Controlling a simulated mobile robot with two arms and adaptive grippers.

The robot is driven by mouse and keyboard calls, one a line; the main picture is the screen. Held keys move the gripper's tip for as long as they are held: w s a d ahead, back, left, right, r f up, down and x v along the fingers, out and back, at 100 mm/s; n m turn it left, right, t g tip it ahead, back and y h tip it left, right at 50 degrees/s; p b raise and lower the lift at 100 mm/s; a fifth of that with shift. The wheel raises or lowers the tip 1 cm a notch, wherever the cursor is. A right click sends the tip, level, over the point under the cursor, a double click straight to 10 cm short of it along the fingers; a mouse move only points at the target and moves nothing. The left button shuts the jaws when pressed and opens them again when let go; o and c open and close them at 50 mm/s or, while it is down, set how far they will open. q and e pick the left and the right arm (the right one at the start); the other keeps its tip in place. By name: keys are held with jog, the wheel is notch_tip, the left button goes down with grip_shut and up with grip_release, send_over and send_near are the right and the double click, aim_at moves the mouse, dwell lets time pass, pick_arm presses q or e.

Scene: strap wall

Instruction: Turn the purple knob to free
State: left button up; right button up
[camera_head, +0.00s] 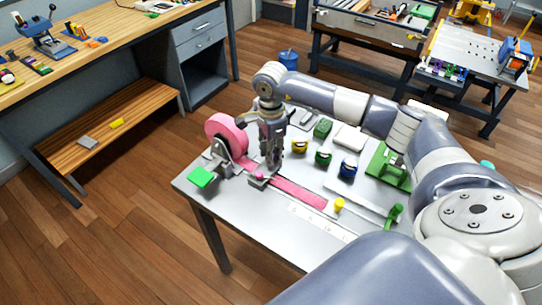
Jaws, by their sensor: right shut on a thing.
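A small pink-purple knob (258,175) shows on a small grey block on the near table, at the left end of the flat pink strap (300,193). My right gripper (273,168) points down at this block. Its fingers are shut, with the knob at their tips; the fingers hide part of the block, and the knob's turn angle is too small to read. A pink strap roll (228,135) stands upright just left of the gripper. My left gripper is not in view.
The grey table (240,212) also bears a green pad (201,177), green, yellow and blue strap items, a yellow knob (338,204) and a green handle (394,214). A workbench stands left; other tables stand behind.

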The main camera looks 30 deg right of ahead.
jog(key=n+b, duration=0.3)
jog(key=shift+w+f+n, duration=0.1)
jog(key=shift+f+n, duration=0.05)
jog(key=shift+n, duration=0.15)
jog(key=n+b, duration=0.3)
jog(key=shift+n, duration=0.3)
jog(key=n+b, duration=0.3)
jog(key=n, duration=0.1)
jog(key=shift+n, duration=0.3)
jog(key=shift+r+n+b, duration=0.25)
jog(key=shift+n+b, duration=0.6)
jog(key=shift+n, duration=0.85)
jog(key=o, duration=1.1)
notch_tip(320, 180, up, 12)
